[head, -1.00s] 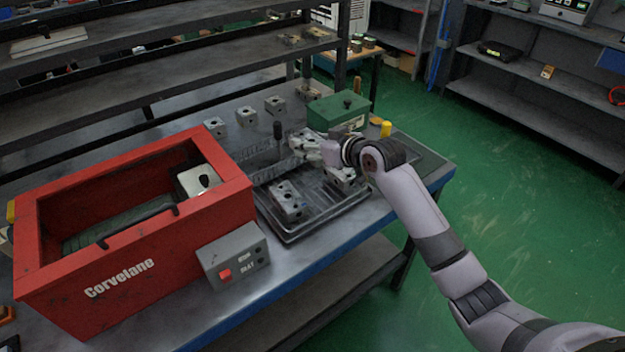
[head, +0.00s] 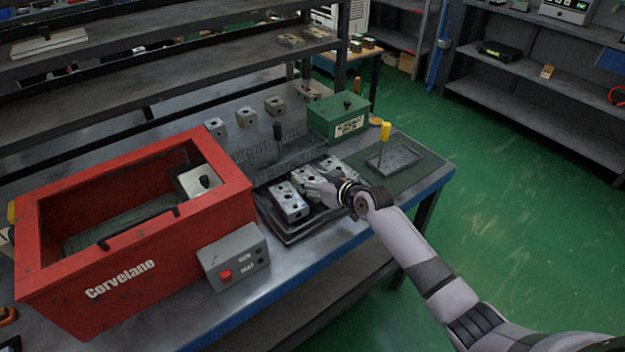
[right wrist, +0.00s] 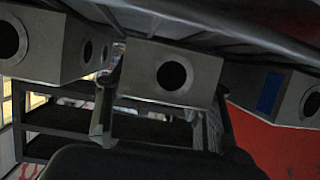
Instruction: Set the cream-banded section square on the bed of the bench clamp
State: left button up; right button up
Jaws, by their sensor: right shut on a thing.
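My right gripper (head: 318,189) is over the dark tray (head: 292,238) on the bench, shut on a grey valve block (head: 303,175). In the right wrist view this block (right wrist: 172,72) sits between the fingers, its round dark bore facing the camera. One block (head: 289,206) lies to its left in the tray and another (head: 335,163) to its right. I cannot make out a cream band on any of them. A fixture with a yellow handle (head: 385,131) and a flat grey bed (head: 396,158) stands at the bench's right end; it looks like the bench clamp. My left gripper is not in view.
A red open-topped machine (head: 120,278) with a grey control box (head: 234,258) fills the left. A green box (head: 337,118) stands behind the tray. Several small blocks (head: 246,117) line the back. Green matting (head: 428,164) around the clamp is clear.

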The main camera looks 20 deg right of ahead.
jog(key=shift+f, duration=0.1)
jog(key=o, duration=1.6)
jog(key=shift+f, duration=0.1)
